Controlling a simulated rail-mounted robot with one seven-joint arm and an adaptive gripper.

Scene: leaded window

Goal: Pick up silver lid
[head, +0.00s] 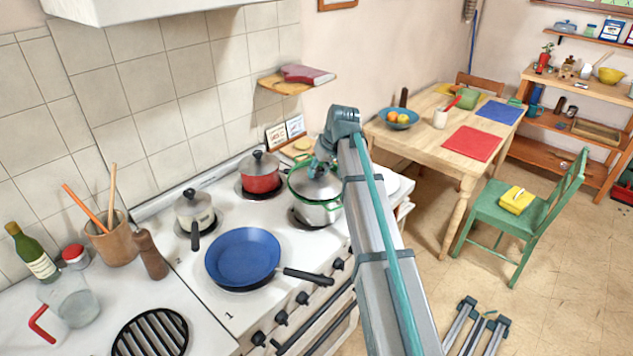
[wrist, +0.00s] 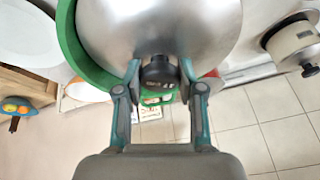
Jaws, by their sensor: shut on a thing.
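The silver lid (head: 316,187) is a shiny dome with a black knob. It is at the silver pot (head: 318,213) with green handles, on the right side of the stove. My gripper (head: 322,167) is over the lid, partly hidden by my arm. In the wrist view the lid (wrist: 160,28) fills the top, and my gripper (wrist: 160,72) is shut on its black knob, a finger on each side. The pot's green rim (wrist: 72,38) shows past the lid's left edge. I cannot tell whether the lid touches the pot.
A red pot (head: 261,178) stands behind left on the white stove (head: 190,268). A cream pot (head: 194,213) and a blue pan (head: 242,258) stand to the left and front. Cards (head: 285,134) lean near the wall. The wooden table (head: 437,147) is at the right.

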